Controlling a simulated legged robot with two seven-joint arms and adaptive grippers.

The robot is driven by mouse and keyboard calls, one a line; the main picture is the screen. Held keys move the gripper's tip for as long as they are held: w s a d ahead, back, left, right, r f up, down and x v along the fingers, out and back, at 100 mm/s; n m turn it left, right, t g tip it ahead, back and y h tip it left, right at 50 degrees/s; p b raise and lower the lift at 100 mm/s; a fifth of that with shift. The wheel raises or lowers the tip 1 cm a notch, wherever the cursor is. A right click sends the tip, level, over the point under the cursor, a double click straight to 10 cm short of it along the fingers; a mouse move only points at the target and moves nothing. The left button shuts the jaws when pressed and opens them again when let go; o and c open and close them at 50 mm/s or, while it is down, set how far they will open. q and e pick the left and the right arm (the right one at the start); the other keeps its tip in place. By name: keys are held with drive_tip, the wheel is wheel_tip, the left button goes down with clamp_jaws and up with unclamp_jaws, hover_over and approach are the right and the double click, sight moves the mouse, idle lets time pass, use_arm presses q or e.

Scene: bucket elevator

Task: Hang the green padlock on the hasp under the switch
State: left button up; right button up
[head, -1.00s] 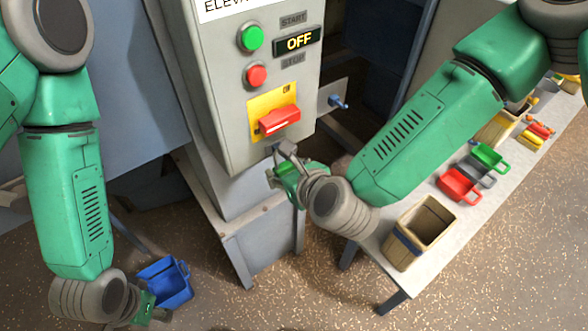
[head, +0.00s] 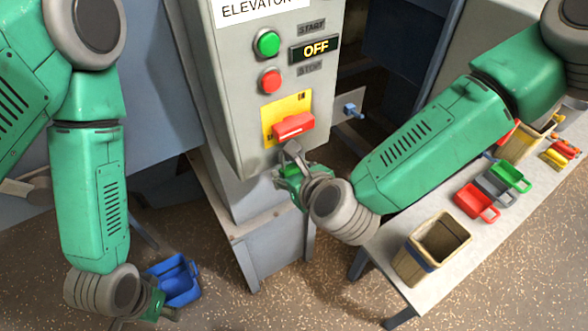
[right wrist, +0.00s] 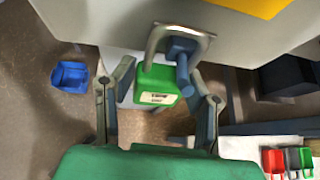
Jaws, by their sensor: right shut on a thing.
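The green padlock (right wrist: 157,84) is between the fingers of my right gripper (right wrist: 162,98), which is shut on it. Its open grey shackle (right wrist: 157,38) points up and also shows in the head view (head: 291,149). In the right wrist view the shackle's loop surrounds the blue-grey hasp (right wrist: 180,47) and its peg; I cannot tell whether it passes through the hasp or only lies in front. The red switch handle (head: 294,125) sits on a yellow plate (head: 270,110) just above. My left gripper (head: 158,308) hangs low at left; its fingers are unclear.
The grey control cabinet (head: 235,110) carries green and red buttons and an OFF display (head: 314,49). A blue bin (head: 176,280) stands on the floor near my left gripper.

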drive_tip(key=shift+s+a+f, duration=0.1)
drive_tip(key=shift+s+a, duration=0.15)
drive_tip(key=shift+s, duration=0.2)
drive_tip(key=shift+f, duration=0.15)
drive_tip(key=shift+f+b, duration=0.35)
drive_tip(key=shift+b, duration=0.15)
drive_tip(key=shift+f, duration=0.2)
